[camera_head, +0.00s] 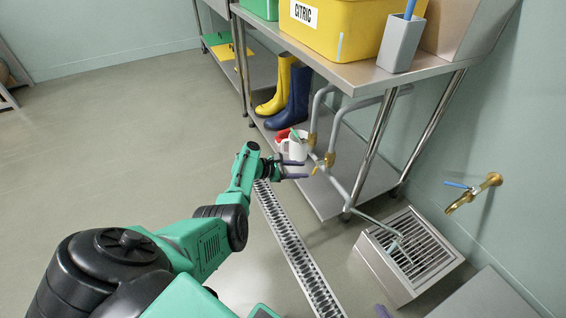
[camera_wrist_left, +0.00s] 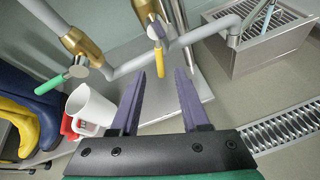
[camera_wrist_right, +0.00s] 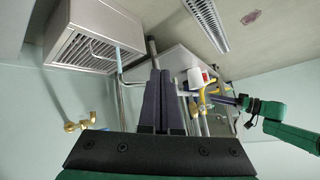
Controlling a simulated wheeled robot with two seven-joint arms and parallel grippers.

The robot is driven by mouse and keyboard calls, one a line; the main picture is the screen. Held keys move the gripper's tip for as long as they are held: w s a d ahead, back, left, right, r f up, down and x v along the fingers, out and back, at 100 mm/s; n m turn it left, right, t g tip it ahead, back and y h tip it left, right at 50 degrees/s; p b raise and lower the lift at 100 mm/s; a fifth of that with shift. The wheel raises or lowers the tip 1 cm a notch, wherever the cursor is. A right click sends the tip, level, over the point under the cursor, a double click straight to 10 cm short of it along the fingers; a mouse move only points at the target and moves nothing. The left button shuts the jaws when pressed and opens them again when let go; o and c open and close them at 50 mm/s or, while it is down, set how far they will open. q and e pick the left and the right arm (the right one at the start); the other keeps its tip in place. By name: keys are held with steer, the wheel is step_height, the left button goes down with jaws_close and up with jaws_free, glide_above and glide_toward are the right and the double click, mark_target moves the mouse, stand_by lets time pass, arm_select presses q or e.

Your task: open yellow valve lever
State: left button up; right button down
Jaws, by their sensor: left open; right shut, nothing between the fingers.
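The yellow valve lever (camera_wrist_left: 160,50) hangs from a brass valve on a grey pipe under the steel table. It also shows small in the head view (camera_head: 316,170). My left gripper (camera_wrist_left: 161,85) is open, with its purple fingers pointing at the lever. In the left wrist view the lever's end appears between the two fingertips; I cannot tell whether they touch it. My left gripper also shows in the head view (camera_head: 304,169). My right gripper (camera_wrist_right: 158,75) is shut and empty, away from the valve. Only a purple tip of it (camera_head: 382,311) shows in the head view.
A green lever (camera_wrist_left: 52,84) sits on the neighbouring valve. A white mug (camera_wrist_left: 90,106) and yellow and blue boots (camera_head: 290,95) stand on the lower shelf. A steel drain box (camera_head: 400,250) and a wall tap (camera_head: 465,195) are to the right. The floor at left is clear.

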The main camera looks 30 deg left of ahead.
arm_select(q)
steer(key=p+v, duration=0.4)
steer(key=v, duration=0.3)
arm_select(e)
steer(key=s+d+r+g+h, duration=0.4)
steer(key=s+d+r+g, duration=0.2)
steer(key=d, duration=0.4)
steer(key=shift+s+d+r+m, duration=0.15)
steer(key=shift+d+r+m, duration=0.15)
steer(key=shift+r, duration=0.4)
arm_select(q)
steer(key=shift+s+a, duration=0.1)
steer(key=shift+s, duration=0.05)
